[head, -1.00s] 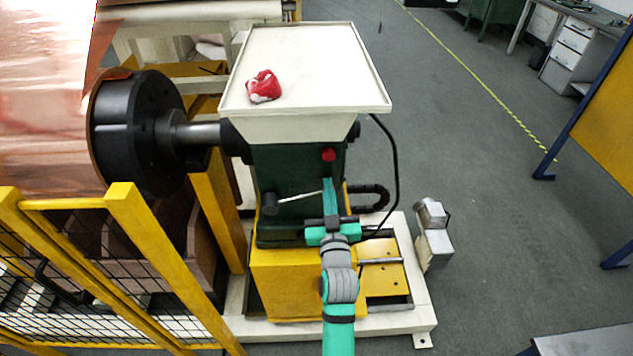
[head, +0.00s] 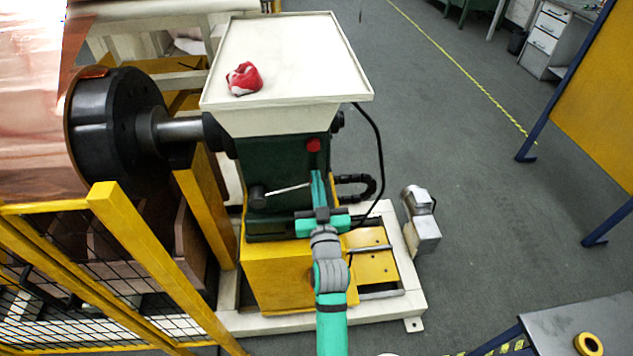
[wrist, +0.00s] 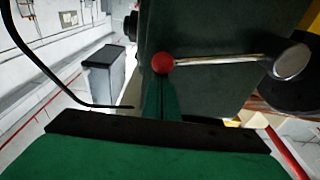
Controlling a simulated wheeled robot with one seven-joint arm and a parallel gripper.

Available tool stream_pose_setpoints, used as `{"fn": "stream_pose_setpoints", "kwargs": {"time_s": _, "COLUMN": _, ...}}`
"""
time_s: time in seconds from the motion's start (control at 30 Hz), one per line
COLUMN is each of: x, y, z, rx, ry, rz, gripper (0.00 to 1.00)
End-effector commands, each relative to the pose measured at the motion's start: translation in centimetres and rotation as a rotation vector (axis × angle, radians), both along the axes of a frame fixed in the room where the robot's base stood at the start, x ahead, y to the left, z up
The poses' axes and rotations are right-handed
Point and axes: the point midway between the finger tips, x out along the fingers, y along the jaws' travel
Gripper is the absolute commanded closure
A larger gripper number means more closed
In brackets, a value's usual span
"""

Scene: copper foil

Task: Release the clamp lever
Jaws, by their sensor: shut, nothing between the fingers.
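The clamp lever (head: 287,189) is a thin pale metal rod on the front of the dark green machine housing (head: 284,150). It runs from a dark hub (head: 257,197) up to the right, towards my fingers. In the wrist view the lever's rod (wrist: 220,60) joins a round metal hub (wrist: 291,62) to a red ball knob (wrist: 162,64). My gripper (head: 316,174) is shut and empty, its teal fingers upright by the lever's free end. In the wrist view the fingertips (wrist: 161,82) lie just below the knob; contact cannot be told.
A red button (head: 313,145) sits higher on the housing. A white tray top (head: 300,60) holds a crumpled red-and-white cloth (head: 244,78). A copper roll on a black hub (head: 115,125) and a yellow fence (head: 150,255) stand left. Open floor lies right, with a grey table (head: 590,330).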

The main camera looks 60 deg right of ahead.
Motion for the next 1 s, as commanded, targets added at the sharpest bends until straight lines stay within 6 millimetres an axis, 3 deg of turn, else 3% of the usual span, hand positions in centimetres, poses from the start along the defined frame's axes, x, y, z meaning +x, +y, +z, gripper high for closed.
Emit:
{"fn": "stream_pose_setpoints", "kwargs": {"time_s": 0.27, "x": 0.5, "y": -0.3, "z": 3.7, "rx": -0.004, "ry": -0.007, "rz": 0.002, "gripper": 1.0}}
{"fn": "stream_pose_setpoints", "kwargs": {"time_s": 0.8, "x": -4.2, "y": 5.6, "z": 2.6, "rx": -0.007, "ry": -0.006, "rz": 0.006, "gripper": 1.0}}
{"fn": "stream_pose_setpoints", "kwargs": {"time_s": 1.0, "x": -5.5, "y": 6.9, "z": 2.4, "rx": -0.007, "ry": -0.008, "rz": 0.004, "gripper": 1.0}}
